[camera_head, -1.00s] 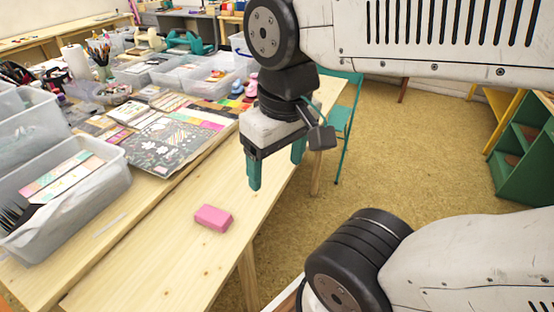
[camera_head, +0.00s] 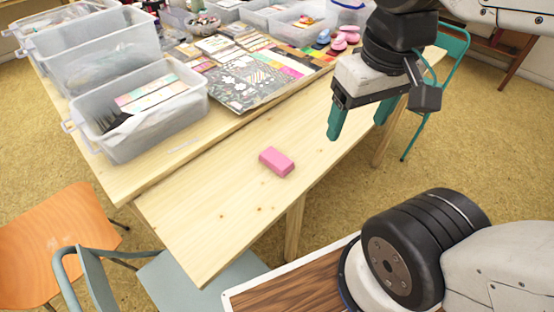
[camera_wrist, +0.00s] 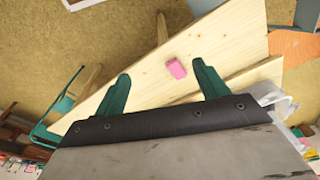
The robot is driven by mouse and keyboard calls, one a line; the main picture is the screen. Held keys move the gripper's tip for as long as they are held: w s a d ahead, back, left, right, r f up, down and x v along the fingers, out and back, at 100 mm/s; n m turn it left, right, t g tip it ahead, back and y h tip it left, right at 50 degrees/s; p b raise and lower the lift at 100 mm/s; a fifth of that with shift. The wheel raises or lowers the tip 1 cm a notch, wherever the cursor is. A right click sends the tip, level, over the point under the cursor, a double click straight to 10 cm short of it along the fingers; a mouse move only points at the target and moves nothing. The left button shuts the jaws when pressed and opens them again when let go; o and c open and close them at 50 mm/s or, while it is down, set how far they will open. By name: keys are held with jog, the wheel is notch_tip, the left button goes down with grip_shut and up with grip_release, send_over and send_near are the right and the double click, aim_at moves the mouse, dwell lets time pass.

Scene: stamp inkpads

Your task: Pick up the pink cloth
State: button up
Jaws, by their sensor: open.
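A small pink block-shaped item (camera_head: 277,161), the only pink thing on the bare wood and seemingly the pink cloth, lies on the front part of the wooden table (camera_head: 215,215). In the wrist view the pink cloth (camera_wrist: 176,68) shows between and beyond the fingertips. My gripper (camera_head: 359,123) is open and empty, above the table's right part, to the right of the pink cloth and apart from it. Both teal fingers of my gripper (camera_wrist: 165,82) show in the wrist view. Nothing hides the pink cloth.
A clear plastic bin (camera_head: 150,125) with paper strips stands left of the pink cloth. Patterned sheets (camera_head: 245,80) lie behind it. Chairs stand close by, an orange one (camera_head: 62,240) at left and a teal one (camera_head: 440,75) at right. The wood around the cloth is clear.

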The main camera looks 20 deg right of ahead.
jog(key=shift+o, duration=0.5)
jog(key=n+g, duration=0.3)
jog(key=n, duration=0.1)
send_over(276, 158)
jog(key=s, duration=0.4)
notch_tip(276, 158, down, 26)
jog(key=shift+d+f, duration=0.15)
jog(key=shift+f, duration=0.05)
jog(key=w+t, duration=0.1)
jog(key=w, duration=0.2)
jog(key=shift+w, duration=0.3)
jog(key=shift+w+f+t, duration=0.15)
jog(key=shift+f+t, duration=0.15)
jog(key=shift+n, duration=0.3)
notch_tip(276, 158, down, 7)
jog(key=shift+f, duration=0.15)
